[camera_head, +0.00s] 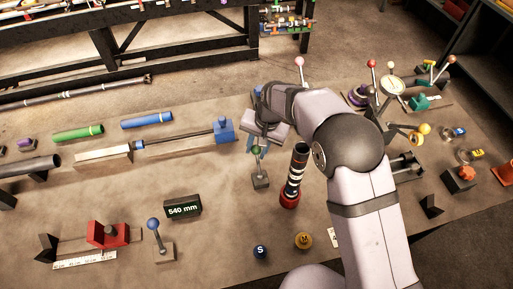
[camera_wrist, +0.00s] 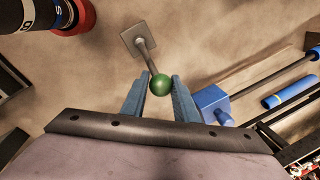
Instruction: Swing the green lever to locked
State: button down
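The green lever has a green ball knob (camera_wrist: 160,85), a grey stem and a square grey base plate (camera_wrist: 131,38) in the wrist view. My gripper (camera_wrist: 161,80) has one blue finger on each side of the knob. The knob fills the gap between the fingertips, so the gripper looks shut on it. The stem runs from the knob up and left to the base. In the head view the lever's base (camera_head: 261,182) and lower stem show below my gripper (camera_head: 258,147). The knob there is mostly covered by the gripper.
A dark cylinder with a red base (camera_head: 289,198) stands just right of the lever. A blue block (camera_head: 223,131) on a shaft is at its upper left. A 540 mm display (camera_head: 183,206) and a blue-knobbed lever (camera_head: 154,224) stand lower left.

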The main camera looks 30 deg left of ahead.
jog(key=shift+s+d+r+t+y+b, duration=0.1)
jog(key=shift+s+t+y+b, duration=0.15)
jog(key=shift+b, duration=0.6)
jog(key=shift+s+d+r+t+y+b, duration=0.25)
jog(key=shift+r+y+b, duration=0.1)
jog(key=shift+b, duration=0.15)
jog(key=c, duration=1.4)
grip_release()
jog(key=shift+c, duration=0.2)
jog(key=b+v, duration=0.2)
jog(key=v, duration=0.5)
jog(key=shift+r, duration=0.15)
